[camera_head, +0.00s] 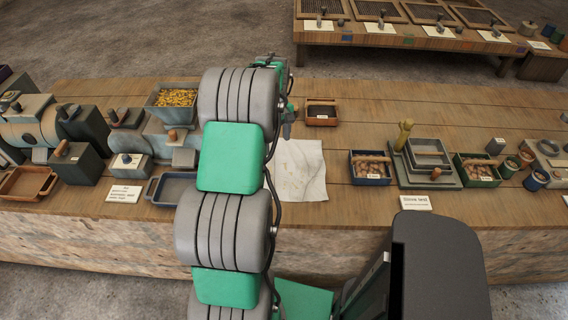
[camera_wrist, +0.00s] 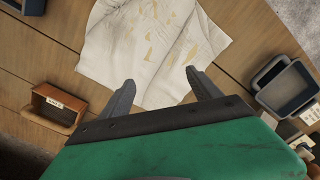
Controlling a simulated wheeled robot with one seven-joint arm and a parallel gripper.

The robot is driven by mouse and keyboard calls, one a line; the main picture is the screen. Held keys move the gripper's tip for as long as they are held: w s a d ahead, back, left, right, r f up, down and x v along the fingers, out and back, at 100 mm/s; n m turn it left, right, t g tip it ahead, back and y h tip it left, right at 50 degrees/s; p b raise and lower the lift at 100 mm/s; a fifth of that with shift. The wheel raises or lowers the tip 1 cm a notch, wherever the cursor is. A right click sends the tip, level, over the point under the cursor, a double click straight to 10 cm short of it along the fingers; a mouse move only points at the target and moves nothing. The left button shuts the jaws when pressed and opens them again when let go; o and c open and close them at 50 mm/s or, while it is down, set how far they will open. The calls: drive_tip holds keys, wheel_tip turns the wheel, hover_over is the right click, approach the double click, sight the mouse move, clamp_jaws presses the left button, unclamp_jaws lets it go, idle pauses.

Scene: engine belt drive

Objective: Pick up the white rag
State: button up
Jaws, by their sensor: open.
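The white rag (camera_head: 302,170) lies flat on the wooden workbench, right of my arm in the head view, with yellowish-brown stains. In the wrist view the rag (camera_wrist: 150,42) fills the upper middle, its lower part reaching between my fingers. My gripper (camera_wrist: 158,82) is open and empty, its two grey fingertips over the lower part of the rag. I cannot tell how high they are above it. In the head view my arm covers part of the bench left of the rag, and the fingertips are hard to make out.
A small brown box (camera_head: 321,112) stands behind the rag; it also shows in the wrist view (camera_wrist: 57,105). A blue-grey tray (camera_head: 172,188) lies left of my arm. A blue bin (camera_head: 371,167) of brown pieces stands to the right. Bare bench (camera_head: 338,150) lies between rag and bin.

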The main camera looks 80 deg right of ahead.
sight(284, 167)
drive_tip(key=f+b, duration=0.2)
drive_tip(key=f, duration=0.1)
drive_tip(key=s+f+b, duration=0.1)
drive_tip(key=f+b, duration=0.1)
drive_tip(key=f, duration=0.2)
drive_tip(key=s+d+f+b, duration=0.1)
drive_tip(key=f+b, duration=0.1)
drive_tip(key=f, duration=0.1)
drive_tip(key=shift+s+f, duration=0.2)
drive_tip(key=shift+f, duration=0.2)
drive_tip(key=shift+a, duration=0.1)
drive_tip(key=shift+a, duration=0.1)
drive_tip(key=c, duration=1.4)
drive_tip(key=shift+c, duration=0.8)
wheel_tip(284, 167, up, 12)
drive_tip(key=p, duration=0.7)
clamp_jaws()
